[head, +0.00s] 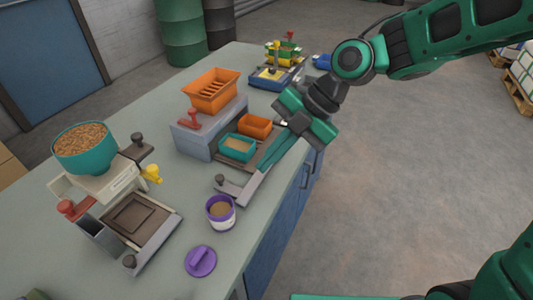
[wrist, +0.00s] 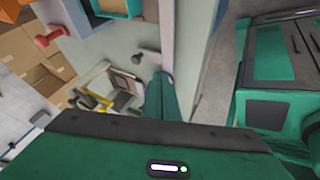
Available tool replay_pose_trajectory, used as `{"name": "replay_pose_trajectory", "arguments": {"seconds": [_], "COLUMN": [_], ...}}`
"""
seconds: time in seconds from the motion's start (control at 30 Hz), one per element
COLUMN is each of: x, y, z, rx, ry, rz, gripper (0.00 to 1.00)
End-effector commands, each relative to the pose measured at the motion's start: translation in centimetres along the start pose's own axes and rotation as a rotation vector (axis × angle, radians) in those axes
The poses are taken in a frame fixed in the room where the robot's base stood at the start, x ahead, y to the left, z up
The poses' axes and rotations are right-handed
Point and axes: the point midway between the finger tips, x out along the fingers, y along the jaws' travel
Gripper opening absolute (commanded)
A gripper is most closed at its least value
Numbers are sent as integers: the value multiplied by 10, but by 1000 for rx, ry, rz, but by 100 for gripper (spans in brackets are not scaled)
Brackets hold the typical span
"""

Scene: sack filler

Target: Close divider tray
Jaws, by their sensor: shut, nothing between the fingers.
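The divider has an orange slotted hopper (head: 212,90) on a grey body (head: 196,140). Its dark tray (head: 268,155) extends out of the body towards the bench's right edge and carries an orange bin (head: 255,125) and a teal bin (head: 237,147) with grain-coloured contents. A grey bar (head: 232,192) with a dark knob (head: 220,179) lies beside the tray's near end. My gripper (head: 262,172) is shut and empty, pointing down along the tray's right side. The wrist view shows its green finger (wrist: 165,98) near the bar (wrist: 166,35); contact cannot be told.
A purple cup (head: 220,211) and purple lid (head: 201,261) stand nearer on the bench. A teal grain hopper (head: 84,148) is at left. A blue-yellow device (head: 276,77) stands behind. Open floor (head: 410,180) lies right of the bench.

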Motion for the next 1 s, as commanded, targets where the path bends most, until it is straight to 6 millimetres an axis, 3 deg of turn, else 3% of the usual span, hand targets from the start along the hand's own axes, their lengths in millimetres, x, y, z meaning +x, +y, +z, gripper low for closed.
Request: {"name": "replay_pose_trajectory", "arguments": {"seconds": [0.4, 0.63, 1.0], "x": [74, 86, 88], "y": [4, 29, 35], "z": [0, 1, 1], "rx": [0, 2, 4], "ry": [0, -1, -3], "rz": [-1, 0, 0], "gripper": [0, 0, 0]}}
